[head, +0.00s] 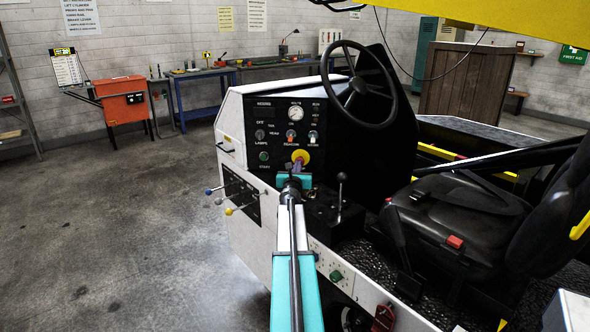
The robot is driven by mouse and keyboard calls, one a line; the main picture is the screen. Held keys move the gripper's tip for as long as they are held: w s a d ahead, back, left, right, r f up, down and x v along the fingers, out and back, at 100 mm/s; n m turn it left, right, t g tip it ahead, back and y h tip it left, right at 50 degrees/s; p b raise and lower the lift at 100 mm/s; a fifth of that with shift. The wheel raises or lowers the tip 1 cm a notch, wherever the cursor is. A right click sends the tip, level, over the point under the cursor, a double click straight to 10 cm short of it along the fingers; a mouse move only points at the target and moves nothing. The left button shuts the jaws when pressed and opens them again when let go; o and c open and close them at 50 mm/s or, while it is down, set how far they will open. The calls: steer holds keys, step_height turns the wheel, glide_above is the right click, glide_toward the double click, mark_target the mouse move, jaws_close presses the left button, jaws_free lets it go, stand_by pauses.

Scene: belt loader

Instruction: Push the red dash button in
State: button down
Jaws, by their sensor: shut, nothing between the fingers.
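The black dash panel (279,124) of the loader carries a round yellow collar (302,154), low on its right side. I cannot make out the red button clearly; the centre of the collar is largely covered by my gripper. My gripper (297,166) is shut and empty, with its fingertips pointing at the dash. The tips overlap the lower part of the collar in the picture; I cannot tell whether they touch it. A small orange-red beacon switch (291,136) sits above the collar, beside a white-tipped switch (313,136).
The steering wheel (358,86) stands above and right of the panel. A black lever (340,192) rises right of my gripper, before the seat (455,212). Coloured-knob levers (228,210) stick out at the left. Open floor (120,235) lies left of the loader.

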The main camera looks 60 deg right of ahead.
steer(key=shift+d, duration=0.1)
steer(key=shift+x, duration=0.8)
steer(key=shift+r, duration=0.25)
steer(key=shift+d, duration=0.1)
steer(key=shift+r, duration=0.1)
steer(key=shift+f+v, duration=0.15)
steer(key=shift+v, duration=1.1)
steer(key=shift+f+v, duration=0.15)
steer(key=shift+v, duration=1.15)
steer(key=shift+b+v, duration=0.55)
steer(key=shift+v, duration=4.15)
